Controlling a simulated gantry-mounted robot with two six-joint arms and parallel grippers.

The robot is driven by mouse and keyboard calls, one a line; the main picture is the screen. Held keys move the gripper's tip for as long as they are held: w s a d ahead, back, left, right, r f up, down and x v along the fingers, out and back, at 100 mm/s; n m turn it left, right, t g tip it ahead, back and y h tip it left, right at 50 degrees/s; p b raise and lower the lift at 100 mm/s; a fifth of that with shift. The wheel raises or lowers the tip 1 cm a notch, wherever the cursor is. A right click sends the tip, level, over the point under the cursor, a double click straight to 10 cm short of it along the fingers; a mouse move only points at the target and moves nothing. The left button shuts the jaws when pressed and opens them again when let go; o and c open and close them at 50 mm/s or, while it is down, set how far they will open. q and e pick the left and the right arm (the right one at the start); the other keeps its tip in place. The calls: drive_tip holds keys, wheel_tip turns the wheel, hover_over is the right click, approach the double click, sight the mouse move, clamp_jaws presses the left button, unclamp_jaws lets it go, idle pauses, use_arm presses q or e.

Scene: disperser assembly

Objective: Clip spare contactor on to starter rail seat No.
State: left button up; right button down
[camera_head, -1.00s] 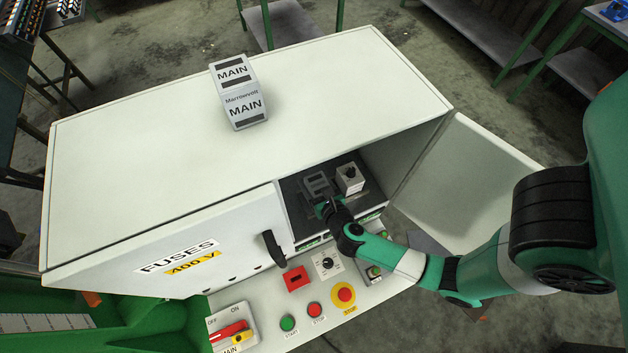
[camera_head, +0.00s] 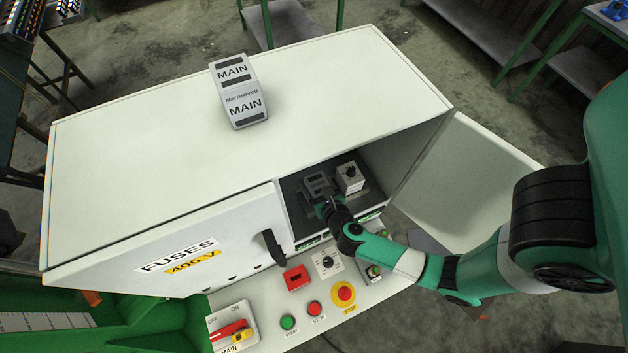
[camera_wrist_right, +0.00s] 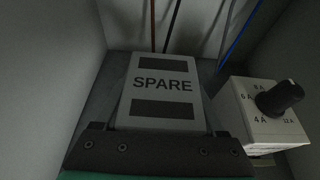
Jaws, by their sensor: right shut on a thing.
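The spare contactor (camera_wrist_right: 162,92) is a grey block labelled SPARE with two dark bands; it fills the middle of the right wrist view. In the head view the contactor (camera_head: 317,184) sits inside the open compartment of the cabinet. My right gripper (camera_head: 328,205) reaches in from the front and is shut on the contactor. Its dark jaw body (camera_wrist_right: 160,150) crosses the bottom of the wrist view. The rail seat under the contactor is hidden, so I cannot tell whether the contactor touches it. My left gripper is not in view.
A pale block with a black dial (camera_wrist_right: 268,110) stands close right of the contactor; it also shows in the head view (camera_head: 350,177). Compartment walls are close around. The cabinet door (camera_head: 470,190) stands open at right. A MAIN block (camera_head: 240,92) sits on the cabinet top.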

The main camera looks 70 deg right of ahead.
drive_tip(key=shift+f+b, duration=0.9)
drive_tip(key=shift+f, duration=0.3)
unclamp_jaws()
drive_tip(key=p+v, duration=0.1)
drive_tip(key=v, duration=0.9)
drive_tip(key=shift+s+a+r+p, duration=0.2)
drive_tip(key=shift+a+p, duration=0.1)
drive_tip(key=shift+s+a+r, duration=0.2)
drive_tip(key=shift+s, duration=0.15)
